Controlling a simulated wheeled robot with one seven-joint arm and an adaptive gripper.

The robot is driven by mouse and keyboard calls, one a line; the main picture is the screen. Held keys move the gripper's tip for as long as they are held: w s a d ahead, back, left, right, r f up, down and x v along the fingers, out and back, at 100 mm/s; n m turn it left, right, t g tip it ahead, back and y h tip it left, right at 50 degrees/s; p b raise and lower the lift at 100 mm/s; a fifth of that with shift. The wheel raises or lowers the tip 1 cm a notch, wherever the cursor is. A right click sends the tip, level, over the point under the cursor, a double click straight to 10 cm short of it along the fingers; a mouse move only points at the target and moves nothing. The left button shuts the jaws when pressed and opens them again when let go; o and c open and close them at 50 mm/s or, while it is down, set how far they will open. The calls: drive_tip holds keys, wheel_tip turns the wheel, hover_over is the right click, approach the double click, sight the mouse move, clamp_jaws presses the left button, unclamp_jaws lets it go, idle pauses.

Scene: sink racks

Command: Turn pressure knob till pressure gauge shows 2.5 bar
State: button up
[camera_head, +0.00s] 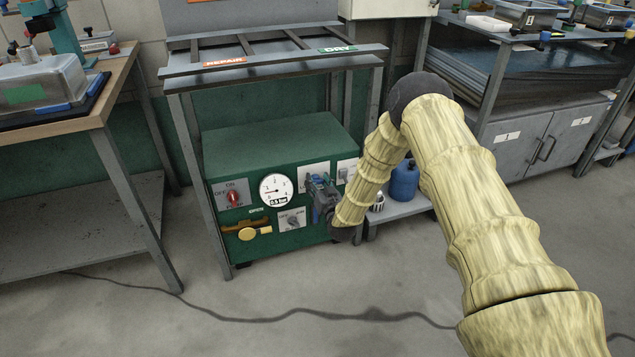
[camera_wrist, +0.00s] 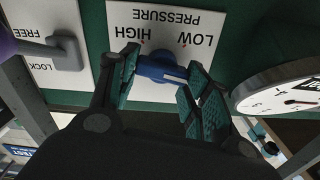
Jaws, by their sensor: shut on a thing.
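The blue pressure knob (camera_wrist: 160,68) sits on a white plate (camera_wrist: 160,18) marked LOW, HIGH and PRESSURE, upside down in the wrist view. A white line marks the knob. My gripper (camera_wrist: 160,78) is shut on it, one finger pad on each side. In the head view my gripper (camera_head: 322,198) is at the front of the green box (camera_head: 275,150) and hides the knob. The round pressure gauge (camera_head: 275,187), just left of my gripper, has a label that appears to read 0.5 bar. Part of the gauge (camera_wrist: 285,92) shows at the right of the wrist view.
Left of the gauge are a red ON/OFF switch (camera_head: 233,196) and a yellow-handled valve (camera_head: 247,231). A grey switch (camera_head: 292,219) lies below the gauge. A FREE/LOCK lever (camera_wrist: 68,55) is beside the knob. A blue canister (camera_head: 404,180) stands right of the box.

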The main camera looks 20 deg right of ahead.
drive_tip(key=shift+d+m, duration=0.1)
drive_tip(key=shift+m, duration=0.2)
idle(0.4)
drive_tip(key=o, duration=1)
drive_tip(key=shift+s, duration=0.1)
drive_tip(key=s, duration=1.1)
drive_tip(key=shift+s+d, duration=0.25)
drive_tip(key=shift+s, duration=0.15)
